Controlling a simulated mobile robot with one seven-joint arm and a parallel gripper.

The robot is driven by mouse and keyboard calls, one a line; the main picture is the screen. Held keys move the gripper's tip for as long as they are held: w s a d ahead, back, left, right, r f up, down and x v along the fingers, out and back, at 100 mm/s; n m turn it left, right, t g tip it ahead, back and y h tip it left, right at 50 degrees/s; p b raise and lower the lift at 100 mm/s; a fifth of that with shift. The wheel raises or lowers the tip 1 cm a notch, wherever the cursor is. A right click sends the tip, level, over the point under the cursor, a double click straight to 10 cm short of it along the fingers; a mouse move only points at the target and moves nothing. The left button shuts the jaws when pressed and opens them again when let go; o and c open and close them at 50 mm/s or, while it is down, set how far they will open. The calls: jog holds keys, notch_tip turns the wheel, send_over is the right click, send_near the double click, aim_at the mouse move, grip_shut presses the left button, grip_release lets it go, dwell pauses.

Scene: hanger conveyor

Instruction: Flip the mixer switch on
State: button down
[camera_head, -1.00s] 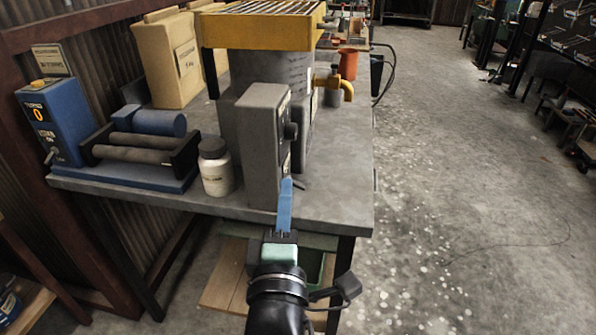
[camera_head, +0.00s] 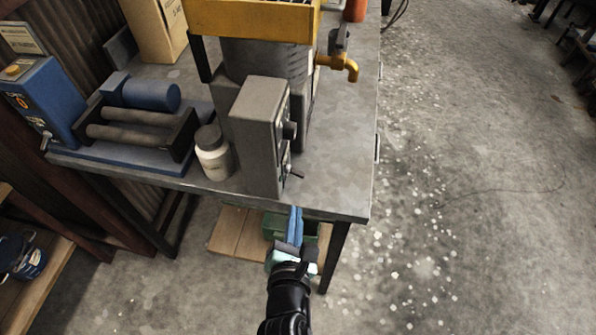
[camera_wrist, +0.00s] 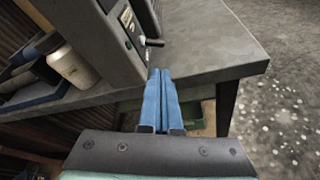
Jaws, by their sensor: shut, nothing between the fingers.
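The mixer's grey control box (camera_head: 258,140) stands upright near the front edge of the table. On its right face are a dark round knob (camera_head: 289,130) and, lower down, a small toggle switch (camera_head: 293,172) with a short metal lever. The switch lever also shows in the wrist view (camera_wrist: 152,43), just beyond the blue fingertips. My gripper (camera_head: 295,209) is shut and empty, its blue fingers pressed together, in front of the table edge and below the switch. In the wrist view the gripper (camera_wrist: 159,72) appears apart from the lever.
A white jar (camera_head: 213,155) stands left of the control box, beside a blue roller machine (camera_head: 130,165). A yellow tap (camera_head: 342,66) sticks out to the right. The grey tabletop (camera_head: 345,175) right of the box is clear. A green bin (camera_head: 275,226) sits below.

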aim_at(304, 176)
jog(key=x, duration=1)
jog(key=shift+b, duration=0.3)
jog(key=shift+s+d+r+n+h+p, duration=0.1)
jog(key=shift+r+n+h+p, duration=0.25)
jog(key=shift+n+p, duration=0.45)
dwell(0.4)
jog(key=shift+d+r+n+g+h+p, duration=0.15)
jog(key=shift+r+n+g+h+p, duration=0.2)
jog(key=shift+n+p, duration=0.25)
jog(key=shift+d+r+n+h+p, duration=0.1)
jog(key=shift+r+n+h+p, duration=0.2)
jog(key=shift+n+p, duration=0.3)
jog(key=shift+r+n+h+p, duration=0.25)
jog(key=shift+n+h+p, duration=0.2)
jog(key=shift+n, duration=0.15)
jog(key=shift+s+f, duration=0.1)
jog(key=shift+f, duration=0.1)
jog(key=shift+r, duration=0.1)
jog(key=shift+r+p, duration=0.7)
jog(key=shift+p, duration=0.05)
